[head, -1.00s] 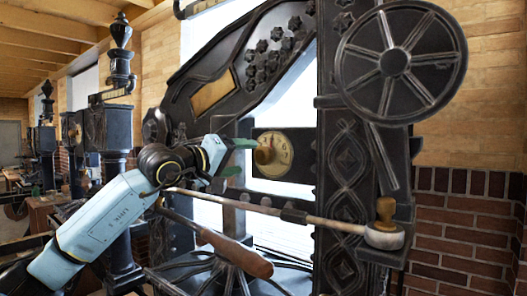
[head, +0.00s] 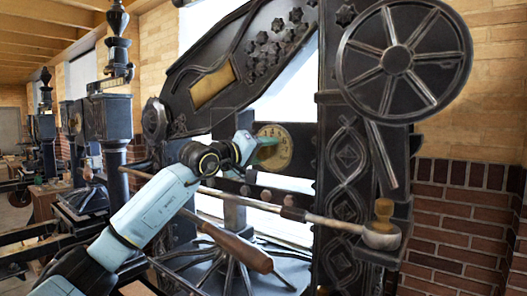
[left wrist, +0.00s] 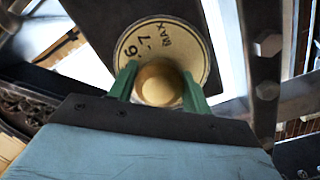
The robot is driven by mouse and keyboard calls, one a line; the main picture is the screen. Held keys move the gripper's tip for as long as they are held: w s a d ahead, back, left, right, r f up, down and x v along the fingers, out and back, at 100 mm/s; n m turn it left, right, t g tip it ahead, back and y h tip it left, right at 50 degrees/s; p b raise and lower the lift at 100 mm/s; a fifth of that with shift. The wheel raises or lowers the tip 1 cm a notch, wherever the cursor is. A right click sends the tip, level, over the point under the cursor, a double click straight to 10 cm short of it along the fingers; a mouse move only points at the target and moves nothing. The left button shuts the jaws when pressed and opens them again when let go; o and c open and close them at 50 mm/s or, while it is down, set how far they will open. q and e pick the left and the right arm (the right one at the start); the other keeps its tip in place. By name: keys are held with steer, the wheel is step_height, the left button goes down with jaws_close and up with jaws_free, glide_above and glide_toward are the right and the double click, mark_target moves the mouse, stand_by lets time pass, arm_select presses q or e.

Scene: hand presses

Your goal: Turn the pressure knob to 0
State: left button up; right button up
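The pressure knob is a round brass knob (left wrist: 160,84) on a cream dial (left wrist: 150,40) with dark numerals; "6", "7" and "MAX" show in the left wrist view. In the head view the dial (head: 277,140) is on the dark crossbar of the press, and the knob is hidden behind my fingers. My left gripper (head: 262,152) is in front of the dial. In the left wrist view its two green fingers (left wrist: 160,77) stand on either side of the knob, with thin gaps that look clear. The knob's pointer is not visible. My right gripper is not in view.
A long handle with a wooden grip (head: 235,246) is below my left arm. A thin bar (head: 300,213) runs to a wooden-knobbed end (head: 383,212) at right. A large spoked wheel (head: 400,62) is at upper right. Bolt heads (left wrist: 267,45) are beside the dial.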

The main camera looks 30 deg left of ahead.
arm_select(q)
steer(key=c, duration=0.5)
